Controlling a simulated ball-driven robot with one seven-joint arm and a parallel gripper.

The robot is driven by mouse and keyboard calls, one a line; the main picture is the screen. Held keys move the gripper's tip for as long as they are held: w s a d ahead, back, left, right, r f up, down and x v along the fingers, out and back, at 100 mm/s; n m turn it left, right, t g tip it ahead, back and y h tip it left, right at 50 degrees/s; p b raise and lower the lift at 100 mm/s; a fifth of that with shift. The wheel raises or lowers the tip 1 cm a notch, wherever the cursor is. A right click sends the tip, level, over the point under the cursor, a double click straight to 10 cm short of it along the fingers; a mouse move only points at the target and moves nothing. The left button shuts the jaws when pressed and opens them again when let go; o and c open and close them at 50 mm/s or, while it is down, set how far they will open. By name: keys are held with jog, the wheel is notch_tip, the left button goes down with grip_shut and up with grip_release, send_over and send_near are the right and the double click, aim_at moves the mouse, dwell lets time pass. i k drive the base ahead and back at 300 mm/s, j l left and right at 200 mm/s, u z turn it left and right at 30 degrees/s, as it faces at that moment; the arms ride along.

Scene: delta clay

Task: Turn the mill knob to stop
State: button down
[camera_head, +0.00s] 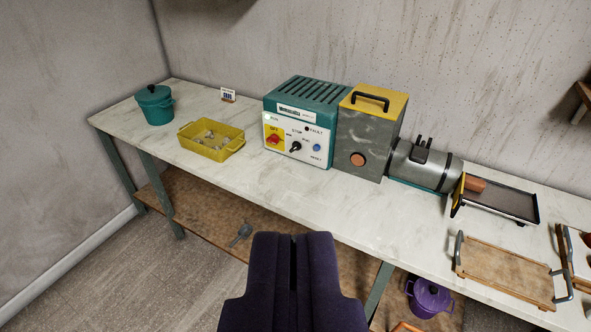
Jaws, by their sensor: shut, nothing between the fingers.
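The mill is a teal control box (299,120) with a white front panel, joined to a grey housing with a yellow top (372,135). On the panel a black knob (295,146) sits in the middle, below small lettering that seems to include STOP and RUN. Its exact pointing is too small to tell. A red switch (273,139) on a yellow plate is left of it, and a blue button (316,147) is right of it. My gripper (293,238) is shut and empty, low in the picture, in front of the table and well apart from the knob.
The long table (250,178) has a clear front strip before the mill. A yellow basket (211,139) and teal pot (155,104) stand left. A grey barrel (420,168), dark tray (502,197) and wooden tray (506,270) are right. A purple pot (430,299) sits below.

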aim_at(297, 146)
jog(key=k, duration=0.1)
jog(key=i+j, duration=0.2)
jog(key=i, duration=0.55)
jog(key=i+j+u, duration=0.1)
jog(key=i, duration=0.65)
jog(key=i+j, duration=0.25)
jog(key=i, duration=0.55)
